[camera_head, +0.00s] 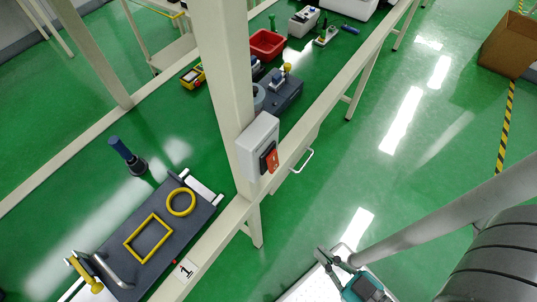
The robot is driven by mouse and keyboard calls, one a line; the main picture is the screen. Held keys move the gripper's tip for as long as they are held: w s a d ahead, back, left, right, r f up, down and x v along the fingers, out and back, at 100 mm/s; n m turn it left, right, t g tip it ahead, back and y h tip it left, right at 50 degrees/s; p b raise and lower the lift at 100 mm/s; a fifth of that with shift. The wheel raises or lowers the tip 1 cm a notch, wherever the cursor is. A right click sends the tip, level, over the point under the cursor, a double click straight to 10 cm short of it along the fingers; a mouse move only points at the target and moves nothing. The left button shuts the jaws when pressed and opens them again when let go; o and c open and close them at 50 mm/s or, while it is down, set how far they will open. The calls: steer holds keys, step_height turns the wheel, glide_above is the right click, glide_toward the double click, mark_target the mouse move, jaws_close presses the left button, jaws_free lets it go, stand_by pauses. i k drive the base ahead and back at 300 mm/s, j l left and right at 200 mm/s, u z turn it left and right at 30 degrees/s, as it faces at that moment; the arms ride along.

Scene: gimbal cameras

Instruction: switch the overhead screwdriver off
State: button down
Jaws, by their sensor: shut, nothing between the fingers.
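A light grey switch box (257,144) is fixed to a cream upright post of the workbench, near the middle of the head view. A switch with a black part and a red-orange part (271,158) sits on its right face. Whether it is on or off I cannot tell. A blue and dark cylindrical tool (128,156), possibly the screwdriver, shows at the left; its support is not clear. My gripper (323,256) is at the bottom, low and to the right of the box, well apart from it. It is shut and empty.
The green bench carries a dark fixture with yellow frames (150,238), a red bin (267,44) and several small parts. A metal handle (303,162) sticks out from the bench front. A cardboard box (508,45) stands far right. The floor between is clear.

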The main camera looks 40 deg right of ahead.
mark_target(273, 161)
steer(key=k+z, duration=0.2)
steer(key=z, duration=0.2)
steer(key=k+z, duration=0.35)
steer(key=k+l+z, duration=0.1)
steer(key=z, duration=0.3)
